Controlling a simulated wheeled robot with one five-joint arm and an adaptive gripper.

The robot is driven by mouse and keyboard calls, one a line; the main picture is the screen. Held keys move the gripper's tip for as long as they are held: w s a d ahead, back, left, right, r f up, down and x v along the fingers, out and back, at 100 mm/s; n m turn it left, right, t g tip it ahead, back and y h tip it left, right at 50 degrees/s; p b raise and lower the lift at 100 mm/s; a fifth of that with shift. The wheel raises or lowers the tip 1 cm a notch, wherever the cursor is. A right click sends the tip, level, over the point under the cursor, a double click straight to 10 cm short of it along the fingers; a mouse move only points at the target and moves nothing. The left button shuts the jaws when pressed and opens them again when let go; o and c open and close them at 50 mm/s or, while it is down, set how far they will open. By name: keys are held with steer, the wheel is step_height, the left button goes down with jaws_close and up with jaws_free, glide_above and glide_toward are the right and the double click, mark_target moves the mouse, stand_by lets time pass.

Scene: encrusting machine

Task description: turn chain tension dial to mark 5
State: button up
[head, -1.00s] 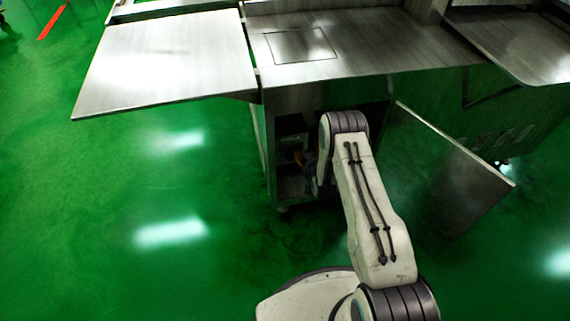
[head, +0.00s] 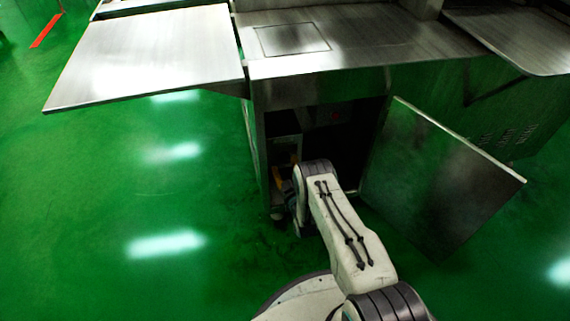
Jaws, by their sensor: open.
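The encrusting machine's lower cabinet (head: 258,150) stands open at the centre, below the steel worktop. The chain tension dial cannot be made out; the inside is dark and partly behind my arm. My gripper (head: 284,184) shows only in small part beyond my wrist, at the left side of the cabinet opening. It is open, and nothing is seen held in it. An orange piece (head: 279,174) shows there, too small to tell what it is. A small red spot (head: 336,115) shows on the dark inner wall, up and to the right.
The open cabinet door (head: 440,180) stands out to the right of my arm. A steel side shelf (head: 150,55) juts out at the left, and the worktop (head: 350,35) overhangs the opening. The green floor (head: 100,220) at the left is clear.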

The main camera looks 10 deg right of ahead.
mark_target(285, 161)
steer(key=shift+w+b, duration=0.6)
steer(key=shift+w, duration=1)
steer(key=shift+c, duration=0.2)
steer(key=c, duration=1.2)
steer(key=shift+o, duration=0.2)
